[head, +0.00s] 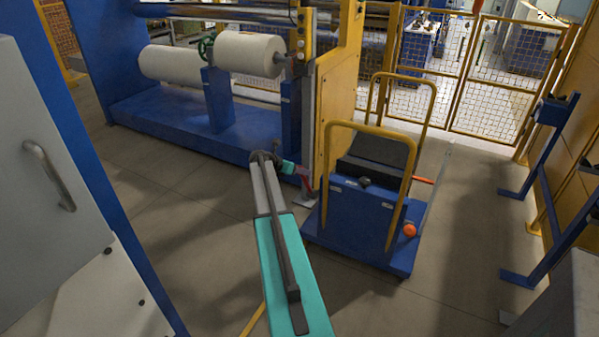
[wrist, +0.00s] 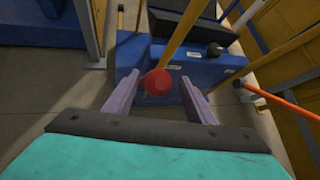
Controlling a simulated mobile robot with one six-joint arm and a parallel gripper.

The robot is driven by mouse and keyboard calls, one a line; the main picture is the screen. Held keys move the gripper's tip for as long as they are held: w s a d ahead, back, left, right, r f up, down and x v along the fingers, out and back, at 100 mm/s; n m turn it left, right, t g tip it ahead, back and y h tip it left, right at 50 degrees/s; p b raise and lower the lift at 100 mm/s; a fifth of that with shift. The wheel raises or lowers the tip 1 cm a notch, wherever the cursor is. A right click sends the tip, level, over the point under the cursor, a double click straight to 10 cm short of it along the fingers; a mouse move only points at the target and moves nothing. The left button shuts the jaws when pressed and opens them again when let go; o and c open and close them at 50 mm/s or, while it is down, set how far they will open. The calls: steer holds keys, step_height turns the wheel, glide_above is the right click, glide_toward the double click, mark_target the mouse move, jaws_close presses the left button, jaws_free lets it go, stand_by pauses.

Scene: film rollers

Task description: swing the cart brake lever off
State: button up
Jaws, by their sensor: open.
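The blue cart (head: 355,215) with yellow hoop handles (head: 328,150) stands right of the roller machine; the wrist view shows part of it (wrist: 130,55). My gripper (head: 308,190) is at the cart's left side, small in the head view. In the wrist view my gripper (wrist: 155,95) is open, and a round red knob (wrist: 157,82) shows between its fingers; I cannot tell whether they touch it. An orange rod (wrist: 275,97) lies right of the fingers. In the head view an orange rod (head: 423,180) and an orange ball (head: 410,230) are on the cart's right. Which part is the brake lever is unclear.
The blue machine frame (head: 180,125) with white film rolls (head: 248,52) stands behind left. A yellow mesh fence (head: 500,75) closes the back. A grey cabinet (head: 60,200) is near left, and blue stands (head: 545,200) are at right. Floor between cart and stands is clear.

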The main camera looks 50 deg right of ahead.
steer(key=b+v, duration=0.1)
steer(key=v, duration=1.2)
steer(key=shift+b, duration=0.3)
steer(key=shift+a, duration=0.15)
